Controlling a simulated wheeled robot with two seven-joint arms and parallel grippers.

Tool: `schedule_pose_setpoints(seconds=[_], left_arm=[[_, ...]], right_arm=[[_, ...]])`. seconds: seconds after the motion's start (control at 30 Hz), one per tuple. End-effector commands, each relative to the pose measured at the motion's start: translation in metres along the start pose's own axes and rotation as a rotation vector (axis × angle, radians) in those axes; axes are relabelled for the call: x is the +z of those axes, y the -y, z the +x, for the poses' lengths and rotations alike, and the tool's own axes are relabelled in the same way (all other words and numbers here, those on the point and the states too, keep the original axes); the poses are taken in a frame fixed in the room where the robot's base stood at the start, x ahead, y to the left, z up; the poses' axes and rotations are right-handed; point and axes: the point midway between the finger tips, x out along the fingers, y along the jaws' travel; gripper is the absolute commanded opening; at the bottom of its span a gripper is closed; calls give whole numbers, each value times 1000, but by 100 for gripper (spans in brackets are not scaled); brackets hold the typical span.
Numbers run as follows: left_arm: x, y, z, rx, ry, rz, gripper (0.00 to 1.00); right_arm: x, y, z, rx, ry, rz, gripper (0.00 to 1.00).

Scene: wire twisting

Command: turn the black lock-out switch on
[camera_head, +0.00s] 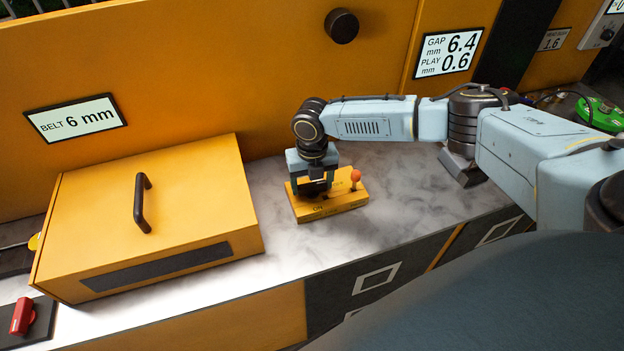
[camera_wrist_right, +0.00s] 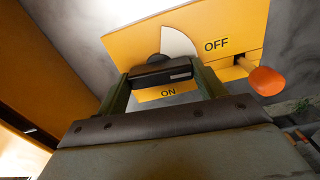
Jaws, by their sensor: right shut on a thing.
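The yellow lock-out panel (camera_head: 343,202) lies on the grey worktop, with a short orange-tipped lever (camera_head: 355,176) at its right. In the right wrist view the panel (camera_wrist_right: 130,38) has ON and OFF labels and a white sector. My right gripper (camera_head: 315,190) comes down over the panel's left part. In the right wrist view, my right gripper's fingers (camera_wrist_right: 162,84) are shut on the black switch (camera_wrist_right: 160,70), one on each side. The switch sits close to the ON label; the OFF label is off to the right. My left gripper is not in view.
A large yellow box (camera_head: 190,200) with a black handle (camera_head: 142,203) stands to the left. A red switch (camera_head: 22,316) is at the lower left. A green object (camera_head: 598,115) is at the far right. The yellow machine wall is behind. Bare worktop lies right of the panel.

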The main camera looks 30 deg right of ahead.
Motion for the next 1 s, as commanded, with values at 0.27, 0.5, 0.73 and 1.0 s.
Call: schedule_pose_setpoints(seconds=[0.27, 0.5, 0.73, 1.0], left_arm=[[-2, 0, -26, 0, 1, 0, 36], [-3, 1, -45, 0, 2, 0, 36], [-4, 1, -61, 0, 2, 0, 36], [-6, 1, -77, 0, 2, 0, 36]], right_arm=[[0, 0, -4, 0, -2, 215, 46], [0, 0, -4, 0, -2, 445, 46], [0, 0, -4, 0, -1, 664, 46], [1, 0, -4, 0, 1, 921, 46]])
